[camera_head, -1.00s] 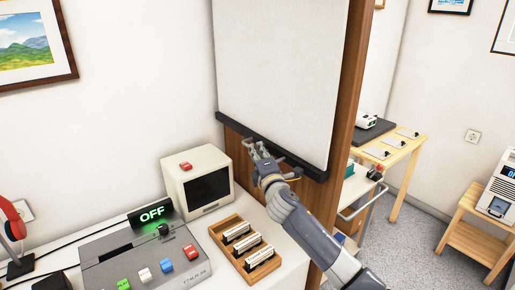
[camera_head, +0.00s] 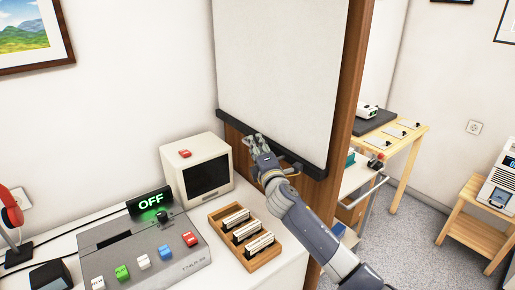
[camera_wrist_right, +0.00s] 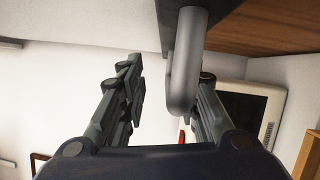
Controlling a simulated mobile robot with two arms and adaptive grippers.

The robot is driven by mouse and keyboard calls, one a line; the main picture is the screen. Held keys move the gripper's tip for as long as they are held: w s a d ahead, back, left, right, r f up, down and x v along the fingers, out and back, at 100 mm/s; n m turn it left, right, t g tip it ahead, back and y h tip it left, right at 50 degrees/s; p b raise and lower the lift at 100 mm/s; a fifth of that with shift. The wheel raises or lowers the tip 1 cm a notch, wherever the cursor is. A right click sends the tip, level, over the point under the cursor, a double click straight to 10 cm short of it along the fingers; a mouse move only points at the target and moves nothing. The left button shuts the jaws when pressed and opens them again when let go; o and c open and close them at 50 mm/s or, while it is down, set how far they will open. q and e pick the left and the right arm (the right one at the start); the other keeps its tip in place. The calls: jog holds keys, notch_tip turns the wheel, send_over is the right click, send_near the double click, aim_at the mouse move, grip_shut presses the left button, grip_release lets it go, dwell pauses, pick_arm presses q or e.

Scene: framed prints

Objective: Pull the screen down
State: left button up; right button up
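The white screen (camera_head: 275,75) hangs in front of a wooden panel, with a dark bar (camera_head: 312,170) along its lower edge. My right gripper (camera_head: 254,143) is at the middle of this bar, reaching up from the lower right. In the right wrist view my right gripper (camera_wrist_right: 166,78) has its two fingers apart. A grey hook-shaped handle (camera_wrist_right: 188,65) comes down between them, close to the right finger, with a visible gap to the left finger. In the head view the gripper largely hides the handle. My left gripper is out of view.
Below the screen stand a white monitor (camera_head: 180,152), a wooden tray (camera_head: 262,264) with several slides, and a grey console (camera_head: 105,228) with an OFF display (camera_head: 151,201). A metal-railed cart (camera_head: 366,200) stands to the right of the panel. Grey floor (camera_head: 420,240) is clear beyond.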

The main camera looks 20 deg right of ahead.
jog(key=shift+s+f, duration=0.1)
jog(key=s, duration=1.1)
jog(key=shift+s+a+f, duration=0.25)
jog(key=shift+s+f, duration=0.1)
jog(key=shift+s, duration=0.05)
